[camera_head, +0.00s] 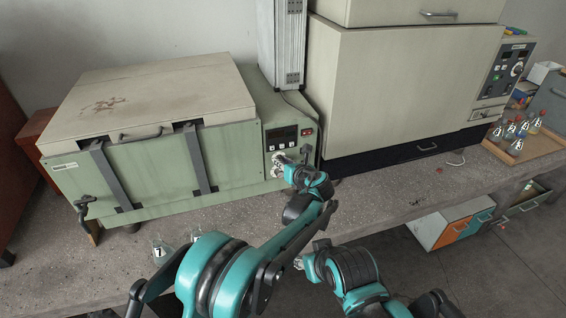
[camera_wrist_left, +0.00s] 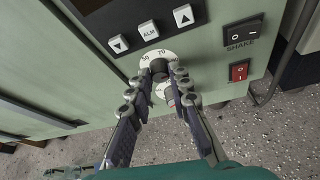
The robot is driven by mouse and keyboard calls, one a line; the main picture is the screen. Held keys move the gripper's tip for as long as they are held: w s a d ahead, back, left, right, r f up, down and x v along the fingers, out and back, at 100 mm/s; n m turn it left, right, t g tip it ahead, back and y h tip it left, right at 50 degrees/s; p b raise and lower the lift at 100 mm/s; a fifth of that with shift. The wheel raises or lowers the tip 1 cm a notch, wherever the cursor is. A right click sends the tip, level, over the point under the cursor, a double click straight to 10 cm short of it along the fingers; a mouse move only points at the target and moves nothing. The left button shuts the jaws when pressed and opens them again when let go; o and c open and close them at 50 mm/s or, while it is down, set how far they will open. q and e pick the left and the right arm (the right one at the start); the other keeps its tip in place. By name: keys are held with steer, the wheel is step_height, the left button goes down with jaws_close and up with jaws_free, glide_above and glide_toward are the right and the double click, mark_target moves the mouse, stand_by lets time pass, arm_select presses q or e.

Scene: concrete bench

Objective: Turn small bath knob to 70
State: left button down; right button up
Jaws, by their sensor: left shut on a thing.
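The small bath (camera_head: 150,165) is a green box with a pale lid, at the left of the bench in the head view. Its control panel has a knob (camera_wrist_left: 159,69) with a dark cap over a white dial (camera_wrist_left: 170,54). The number 70 shows at the top of the dial, with another number to its left. My left gripper (camera_head: 281,166) is at the panel, its fingers (camera_wrist_left: 164,77) shut around the knob. The fingers hide the knob's sides and part of the dial. My right gripper (camera_head: 299,263) is low in front of the bench, small and unclear.
Arrow and ALM buttons (camera_wrist_left: 149,30), a SHAKE switch (camera_wrist_left: 240,33) and a red switch (camera_wrist_left: 239,71) surround the dial. A large beige oven (camera_head: 400,85) stands to the right. A tray of flasks (camera_head: 515,140) is at the far right. A flask (camera_head: 159,250) stands near the front left.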

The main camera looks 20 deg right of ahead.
arm_select(q)
steer(key=n+h, duration=0.4)
steer(key=n, duration=0.1)
steer(key=a+n+h, duration=0.1)
steer(key=n, duration=0.1)
steer(key=shift+f+n+t+h+b, duration=0.1)
steer(key=shift+n+t+h+b, duration=0.25)
steer(key=shift+n+t+h, duration=0.05)
stand_by(0.3)
stand_by(0.4)
steer(key=c, duration=1.4)
jaws_free()
